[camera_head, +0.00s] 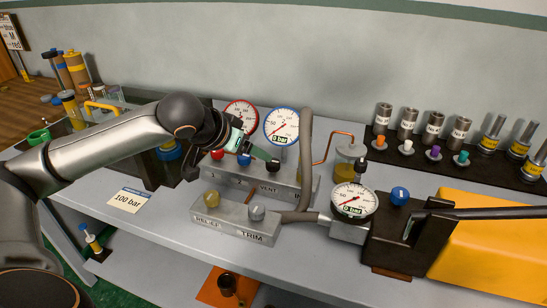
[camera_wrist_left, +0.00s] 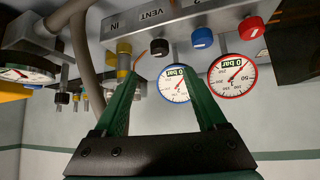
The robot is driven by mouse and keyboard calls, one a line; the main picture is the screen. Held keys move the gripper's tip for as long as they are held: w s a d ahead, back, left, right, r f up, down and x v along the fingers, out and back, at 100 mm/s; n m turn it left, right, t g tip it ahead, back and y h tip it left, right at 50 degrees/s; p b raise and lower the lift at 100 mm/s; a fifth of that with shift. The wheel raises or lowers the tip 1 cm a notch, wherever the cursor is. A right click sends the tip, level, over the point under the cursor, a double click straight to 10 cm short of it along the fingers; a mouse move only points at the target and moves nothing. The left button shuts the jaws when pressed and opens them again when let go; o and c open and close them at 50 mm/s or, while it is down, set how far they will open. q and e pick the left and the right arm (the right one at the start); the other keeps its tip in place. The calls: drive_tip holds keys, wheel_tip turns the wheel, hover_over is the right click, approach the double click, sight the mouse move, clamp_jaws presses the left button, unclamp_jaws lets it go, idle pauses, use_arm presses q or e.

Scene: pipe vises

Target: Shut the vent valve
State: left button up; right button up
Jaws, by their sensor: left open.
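The grey valve block (camera_head: 300,195) stands on the bench with a red knob (camera_head: 217,154) and a blue knob (camera_head: 244,160); its front is marked VENT and IN. In the left wrist view the picture is upside down: a black knob (camera_wrist_left: 159,47) sits at the VENT label, beside the blue knob (camera_wrist_left: 201,38) and red knob (camera_wrist_left: 250,28). My left gripper (camera_wrist_left: 162,74) is open, its green fingers spread to either side of the black knob's line, with no visible contact.
A red-rimmed gauge (camera_head: 241,115) and a blue-rimmed gauge (camera_head: 281,125) stand behind the block. A hose (camera_head: 306,140) rises close to the right. A RELIEF/TRIM block (camera_head: 234,222) lies in front. A small gauge (camera_head: 352,200) and a black lever device (camera_head: 395,240) stand right.

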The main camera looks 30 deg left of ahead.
sight(273, 162)
use_arm(q)
drive_tip(key=x, duration=1)
drive_tip(key=shift+w+f+b, duration=0.1)
drive_tip(key=shift+f+b, duration=0.1)
drive_tip(key=shift+b, duration=0.15)
clamp_jaws()
